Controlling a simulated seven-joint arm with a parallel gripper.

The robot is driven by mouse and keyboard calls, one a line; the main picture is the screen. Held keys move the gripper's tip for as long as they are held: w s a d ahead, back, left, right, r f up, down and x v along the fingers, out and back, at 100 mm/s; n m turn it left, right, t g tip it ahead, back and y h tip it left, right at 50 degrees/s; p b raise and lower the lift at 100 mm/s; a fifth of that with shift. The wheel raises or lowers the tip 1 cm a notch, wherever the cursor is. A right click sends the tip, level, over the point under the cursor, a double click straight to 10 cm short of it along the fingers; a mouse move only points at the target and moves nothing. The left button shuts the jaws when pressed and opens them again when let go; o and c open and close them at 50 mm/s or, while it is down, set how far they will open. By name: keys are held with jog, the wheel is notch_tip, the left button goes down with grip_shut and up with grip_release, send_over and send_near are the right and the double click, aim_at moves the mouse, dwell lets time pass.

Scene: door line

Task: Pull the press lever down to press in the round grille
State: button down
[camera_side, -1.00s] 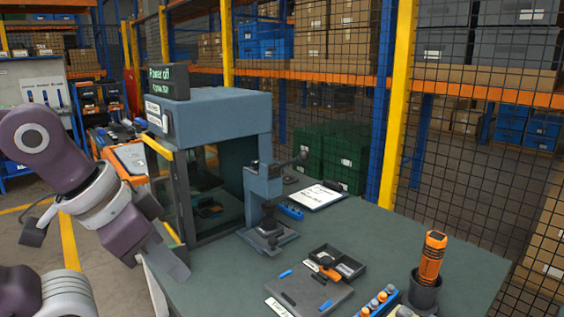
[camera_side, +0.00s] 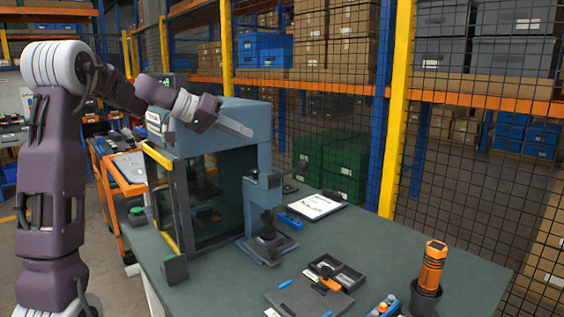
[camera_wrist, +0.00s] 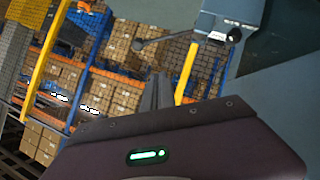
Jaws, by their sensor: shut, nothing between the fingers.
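The grey-blue bench press (camera_side: 262,195) stands on the table beside the machine cabinet, over a flat base. In the wrist view its head (camera_wrist: 230,15) is at the top right. My gripper (camera_side: 249,133) is shut and empty, high beside the cabinet's top and above the press. In the wrist view my fingers (camera_wrist: 156,80) point up toward the lever, apart from it. I cannot make out the round grille.
The cabinet (camera_side: 225,125) with a yellow-edged door frame stands left of the press. A mesh fence stands behind.

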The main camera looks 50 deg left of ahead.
send_over(286, 174)
jog(key=s+a, duration=0.2)
jog(key=s, duration=0.1)
notch_tip(286, 174, down, 4)
jog(key=f, duration=0.1)
jog(key=d+f, duration=0.1)
jog(key=w+d+f, duration=0.1)
jog(key=f, duration=0.1)
jog(key=shift+w+d+f, duration=0.1)
jog(key=shift+d+f, duration=0.05)
jog(key=shift+d, duration=0.1)
